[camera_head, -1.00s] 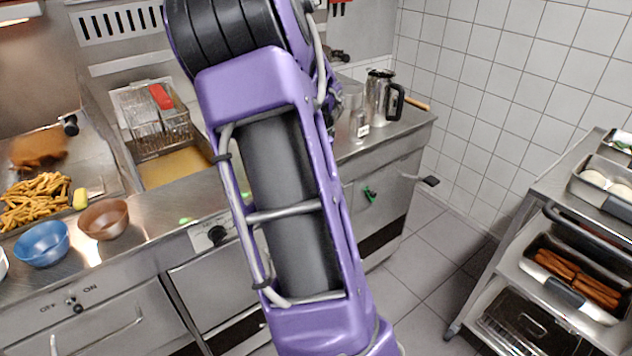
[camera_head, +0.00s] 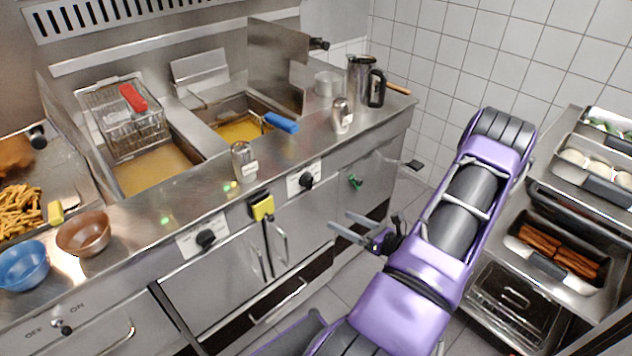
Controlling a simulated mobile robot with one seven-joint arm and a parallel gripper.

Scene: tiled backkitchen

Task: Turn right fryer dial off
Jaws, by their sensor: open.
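The right fryer dial (camera_head: 306,180) is a black knob on a white plate on the counter's front face. The left fryer dial (camera_head: 206,239) is a similar black knob further left. My gripper (camera_head: 338,220) is open and empty, in front of the cabinets. In the picture it is to the right of and below the right dial, apart from it, with its fingers pointing left. Both dials are unobstructed, but the markings on their plates are too small to read.
The fryer holds a raised basket with a red handle (camera_head: 132,97) and a lowered one with a blue handle (camera_head: 281,122). Shakers and a metal jug (camera_head: 362,82) stand on the counter. Cabinet handles (camera_head: 277,240) stick out below. A shelf rack (camera_head: 568,215) is at right.

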